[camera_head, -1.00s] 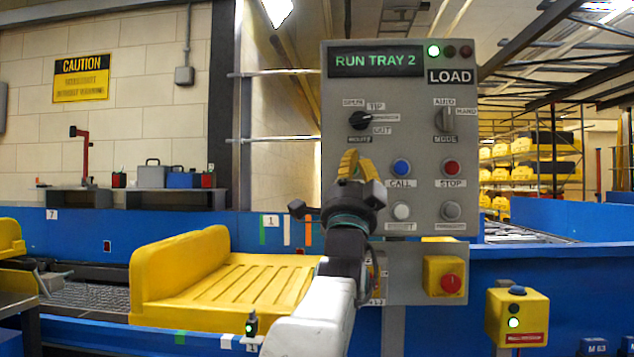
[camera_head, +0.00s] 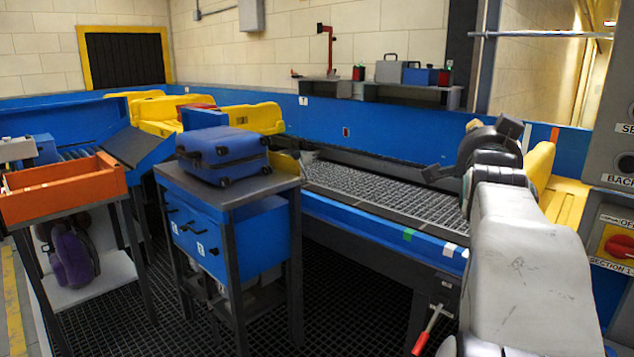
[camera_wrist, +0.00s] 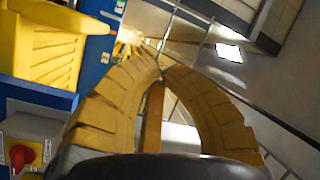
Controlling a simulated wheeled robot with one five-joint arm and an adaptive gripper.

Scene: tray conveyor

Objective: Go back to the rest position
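My gripper shows in the wrist view with its ribbed yellow fingers (camera_wrist: 160,74) curved together, the tips meeting. Nothing shows held between them. In the head view my arm comes in at the lower right, and its dark wrist is raised in front of the conveyor (camera_head: 368,190); the fingers are hidden there. The wrist view looks past the fingers toward the ceiling and rails, with a yellow tray (camera_wrist: 45,50) at the upper left.
A blue suitcase (camera_head: 222,153) lies on a table with blue drawers (camera_head: 236,240) at centre left. An orange bin (camera_head: 62,188) stands left of it. The grey control panel (camera_head: 618,110) is at the right edge, close to my arm. A red-handled lever (camera_head: 424,338) sticks out below the conveyor.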

